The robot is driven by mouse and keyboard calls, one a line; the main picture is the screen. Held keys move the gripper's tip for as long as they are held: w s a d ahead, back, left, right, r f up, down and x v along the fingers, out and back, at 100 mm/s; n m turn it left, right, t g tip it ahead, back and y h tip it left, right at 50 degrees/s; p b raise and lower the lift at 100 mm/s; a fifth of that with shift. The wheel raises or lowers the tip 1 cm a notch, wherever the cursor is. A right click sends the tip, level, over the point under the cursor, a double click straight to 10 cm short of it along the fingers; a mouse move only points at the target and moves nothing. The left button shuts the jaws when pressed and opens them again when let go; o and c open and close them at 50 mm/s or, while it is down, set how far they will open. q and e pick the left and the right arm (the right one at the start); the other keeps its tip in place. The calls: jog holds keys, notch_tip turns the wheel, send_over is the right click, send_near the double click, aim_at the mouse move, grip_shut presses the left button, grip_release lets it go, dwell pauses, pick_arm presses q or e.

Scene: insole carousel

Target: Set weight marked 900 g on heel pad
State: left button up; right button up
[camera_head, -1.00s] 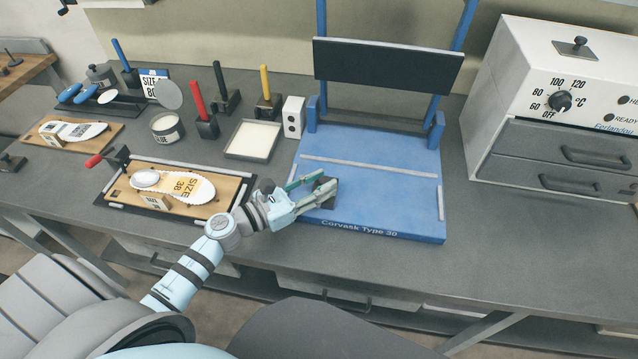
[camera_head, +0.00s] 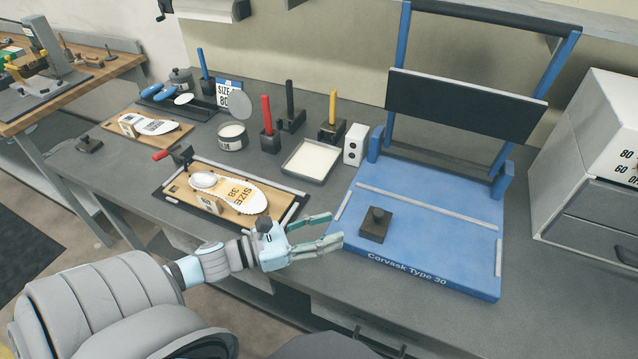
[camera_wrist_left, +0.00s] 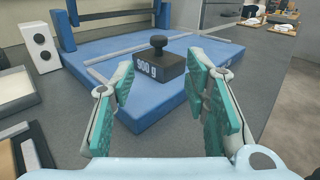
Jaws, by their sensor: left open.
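A dark square weight with a round knob (camera_head: 376,225) stands upright on the front left part of the blue press base (camera_head: 440,235). In the left wrist view the weight (camera_wrist_left: 158,66) shows a white gram marking whose first digit is not clear. My left gripper (camera_head: 335,230) is open and empty, with its fingers pointing at the weight from the left, apart from it. In the wrist view its fingertips (camera_wrist_left: 163,80) frame the weight from nearer the camera. The size 38 insole (camera_head: 235,193) lies on a wooden board, with a white oval pad (camera_head: 203,180) at its heel end.
A second insole board (camera_head: 150,127) and another dark weight (camera_head: 89,145) are farther left. Red (camera_head: 267,120), black and yellow-handled tools, a can (camera_head: 232,136) and a white-filled tray (camera_head: 310,160) stand behind. The press's black crossbar (camera_head: 465,103) rises over the base.

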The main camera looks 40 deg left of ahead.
pick_arm(q)
jog(key=shift+o, duration=0.3)
jog(key=shift+s+a+r, duration=0.25)
jog(key=shift+a+r, duration=0.05)
jog(key=shift+r, duration=0.25)
jog(key=w+a+r+m+t+h, duration=0.1)
jog(key=w+a+r+m, duration=0.1)
jog(key=w+a+r, duration=0.3)
jog(key=m+g+h, duration=0.3)
jog(key=g+h, duration=0.1)
jog(key=g, duration=0.1)
send_near(379, 212)
jog(key=p+x, duration=0.2)
jog(key=x, duration=0.7)
jog(key=shift+w, duration=0.15)
jog(key=shift+w+d+f, duration=0.1)
jog(key=shift+w+d, duration=0.1)
jog(key=shift+d, duration=0.25)
grip_shut()
pick_arm(e)
notch_tip(379, 212, up, 3)
jog(key=shift+d+r, duration=0.1)
